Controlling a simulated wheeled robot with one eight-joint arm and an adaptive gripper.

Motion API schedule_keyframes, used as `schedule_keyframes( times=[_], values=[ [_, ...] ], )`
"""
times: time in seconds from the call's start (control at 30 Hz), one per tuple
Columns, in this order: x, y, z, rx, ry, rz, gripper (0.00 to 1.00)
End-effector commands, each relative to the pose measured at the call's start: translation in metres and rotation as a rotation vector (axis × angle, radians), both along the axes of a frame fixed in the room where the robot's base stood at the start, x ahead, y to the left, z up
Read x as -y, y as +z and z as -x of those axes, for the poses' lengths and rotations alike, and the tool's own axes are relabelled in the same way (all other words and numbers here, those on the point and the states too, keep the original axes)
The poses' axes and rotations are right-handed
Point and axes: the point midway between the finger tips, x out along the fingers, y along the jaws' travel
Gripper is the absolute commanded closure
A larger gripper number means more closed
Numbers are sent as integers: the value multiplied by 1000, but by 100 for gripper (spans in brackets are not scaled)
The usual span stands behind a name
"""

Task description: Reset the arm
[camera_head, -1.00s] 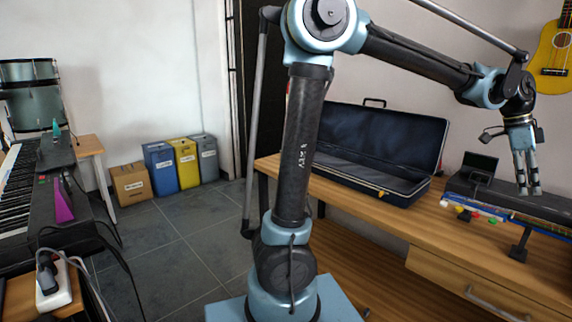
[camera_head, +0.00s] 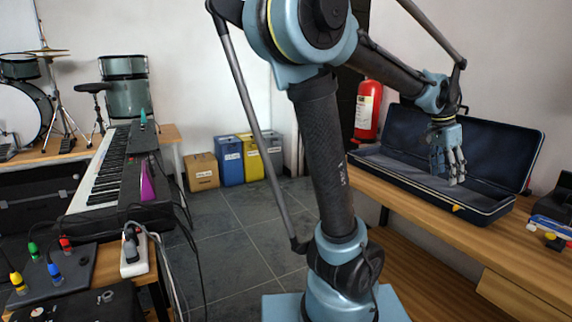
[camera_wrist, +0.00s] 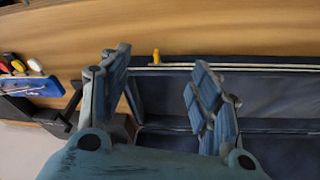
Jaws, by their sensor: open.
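My arm (camera_head: 330,150) rises from its light-blue base, bends at the elbow and reaches to the right in the head view. Nothing is between the fingers. How high they are above the case I cannot tell.
The case lies on a wooden desk (camera_head: 468,236). A fire extinguisher (camera_head: 368,110) hangs behind my arm. A keyboard (camera_head: 105,170) and a power strip (camera_head: 133,258) are on the left. Coloured bins (camera_head: 229,160) stand at the back. Grey floor (camera_head: 225,225) between is clear, apart from hanging cables.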

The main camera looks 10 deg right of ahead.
Motion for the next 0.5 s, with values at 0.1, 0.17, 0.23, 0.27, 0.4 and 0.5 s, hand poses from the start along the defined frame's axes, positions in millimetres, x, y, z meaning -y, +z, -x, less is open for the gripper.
schedule_keyframes(
  times=[0.1, 0.17, 0.23, 0.27, 0.4, 0.5],
  values=[
    [-43, -10, -19, -1, 136, -10, 43],
    [-63, -16, -26, -2, 202, -16, 43],
    [-86, -22, -32, -3, 280, -22, 43],
    [-96, -25, -35, -3, 312, -24, 43],
    [-141, -39, -42, -6, 467, -35, 43],
    [-172, -51, -44, -7, 575, -42, 43]
  ],
)
